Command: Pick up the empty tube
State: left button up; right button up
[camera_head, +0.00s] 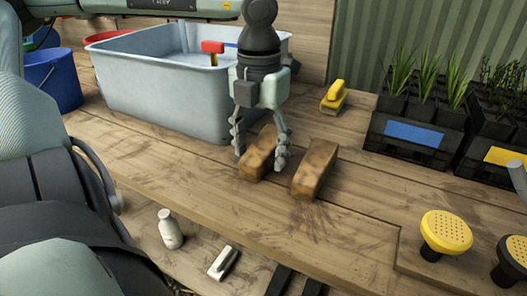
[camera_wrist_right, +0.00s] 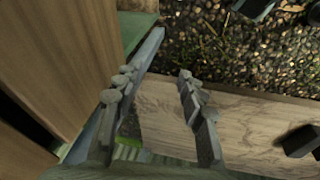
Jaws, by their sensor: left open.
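I cannot make out a clear tube shape. Two brown, worn-looking oblong blocks lie side by side on the wooden bench: a left block (camera_head: 256,160) and a right block (camera_head: 315,169). My left gripper (camera_head: 261,158) points down over the left block, its fingers open on either side of it. I cannot tell whether the fingers touch it. The right block lies just right of the fingers, apart from them. My right gripper (camera_wrist_right: 156,74) shows in the right wrist view, open, with nothing between its fingers.
A grey tub (camera_head: 170,98) stands behind the left gripper. A yellow-handled brush (camera_head: 334,96), black plant trays (camera_head: 410,137) and a yellow perforated head (camera_head: 447,232) are to the right. A white bottle (camera_head: 170,229) stands in front. Bench (camera_head: 340,235) is clear before the blocks.

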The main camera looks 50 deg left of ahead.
pick_arm(q)
jog(key=shift+c, duration=0.4)
jog(key=c, duration=1)
jog(key=shift+o, duration=0.2)
